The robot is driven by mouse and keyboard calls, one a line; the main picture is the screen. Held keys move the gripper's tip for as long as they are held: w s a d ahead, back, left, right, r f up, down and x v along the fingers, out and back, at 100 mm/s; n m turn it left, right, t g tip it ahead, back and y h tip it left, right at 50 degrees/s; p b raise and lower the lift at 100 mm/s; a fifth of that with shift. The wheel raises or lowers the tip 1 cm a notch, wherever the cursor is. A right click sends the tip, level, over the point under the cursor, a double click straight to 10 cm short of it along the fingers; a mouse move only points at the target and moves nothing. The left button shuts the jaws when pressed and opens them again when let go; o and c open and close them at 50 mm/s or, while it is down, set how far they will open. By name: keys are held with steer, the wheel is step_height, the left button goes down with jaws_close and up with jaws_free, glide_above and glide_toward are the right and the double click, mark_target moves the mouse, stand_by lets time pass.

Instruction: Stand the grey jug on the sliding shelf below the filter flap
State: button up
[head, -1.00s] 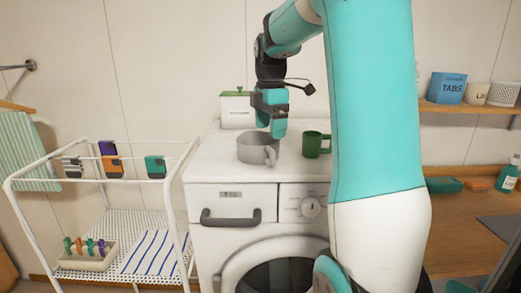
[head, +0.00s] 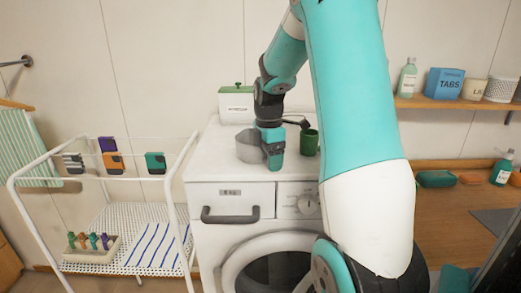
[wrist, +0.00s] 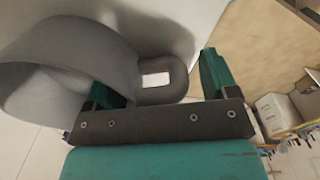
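The grey jug (head: 248,147) stands upright on the white washing machine top (head: 215,165), near its left side. Its handle (wrist: 172,92) points towards my gripper in the wrist view. My gripper (head: 274,158) points down at the right of the jug. In the wrist view my gripper's fingers (wrist: 160,80) are apart, with the handle between them; a gap shows on the right, and the left finger is partly hidden by the jug's body. I cannot make out the sliding shelf or the filter flap in these frames.
A green mug (head: 311,143) stands just right of my gripper. A white box with a green lid (head: 236,103) stands behind the jug. The machine's front has a dark handle (head: 230,216) and a round door. A white rack (head: 110,235) stands at left.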

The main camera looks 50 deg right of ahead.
steer(key=c, duration=1.1)
steer(key=shift+r, duration=0.1)
